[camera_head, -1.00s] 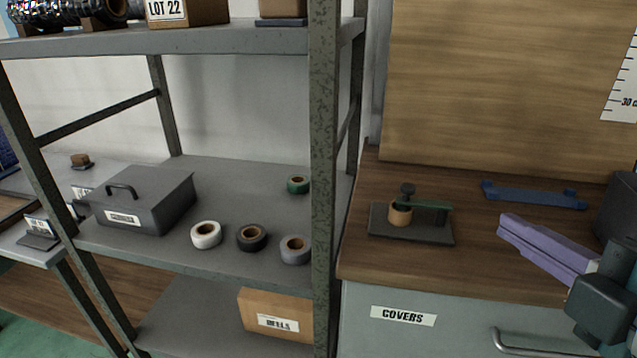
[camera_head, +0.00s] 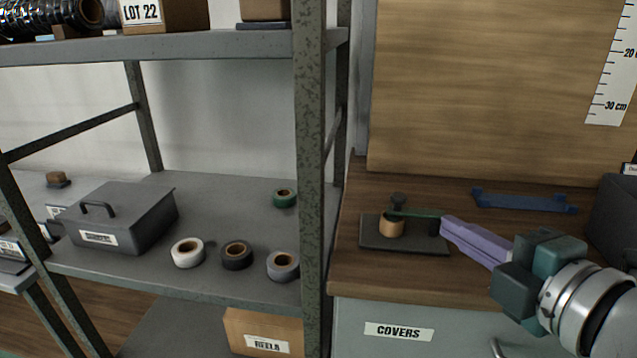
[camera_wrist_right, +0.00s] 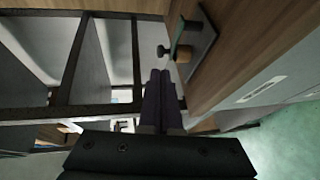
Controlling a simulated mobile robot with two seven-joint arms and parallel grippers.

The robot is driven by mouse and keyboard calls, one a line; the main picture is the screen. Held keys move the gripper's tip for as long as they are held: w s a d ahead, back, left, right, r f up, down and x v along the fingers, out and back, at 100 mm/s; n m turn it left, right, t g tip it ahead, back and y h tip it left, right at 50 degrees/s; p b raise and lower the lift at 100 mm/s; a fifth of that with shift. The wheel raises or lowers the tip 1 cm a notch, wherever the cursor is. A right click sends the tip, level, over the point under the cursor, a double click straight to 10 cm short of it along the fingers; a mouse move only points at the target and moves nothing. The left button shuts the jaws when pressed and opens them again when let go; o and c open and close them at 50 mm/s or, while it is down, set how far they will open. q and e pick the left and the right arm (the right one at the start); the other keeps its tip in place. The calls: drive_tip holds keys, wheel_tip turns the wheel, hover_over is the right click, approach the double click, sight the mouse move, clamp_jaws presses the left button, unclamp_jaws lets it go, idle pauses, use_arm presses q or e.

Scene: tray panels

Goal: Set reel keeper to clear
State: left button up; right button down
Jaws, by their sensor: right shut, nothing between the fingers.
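The reel keeper is a thin green bar (camera_head: 418,213) on a dark base plate (camera_head: 372,243) on the wooden counter. The bar reaches from above a tan reel (camera_head: 391,228) with a dark knob (camera_head: 397,200) to a black post (camera_head: 434,228) at the right. My right gripper (camera_head: 447,224), with long purple fingers, is shut and empty. Its tips are at the bar's right end in the picture; I cannot tell whether they touch it. In the right wrist view the fingers (camera_wrist_right: 160,78) point toward the counter's edge, and the base plate (camera_wrist_right: 204,40) is right of them. My left gripper is not in view.
A blue bracket (camera_head: 523,200) lies behind on the counter (camera_head: 460,275), and a dark box (camera_head: 612,220) stands at the right. A metal shelf post (camera_head: 310,180) rises left of the counter. The shelf holds tape rolls (camera_head: 237,254) and a grey lidded box (camera_head: 125,218).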

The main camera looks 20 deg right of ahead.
sight(403, 201)
drive_tip(key=x, duration=0.9)
drive_tip(key=shift+m+h+b, duration=0.3)
drive_tip(key=shift+h+b, duration=0.15)
drive_tip(key=shift+h, duration=0.05)
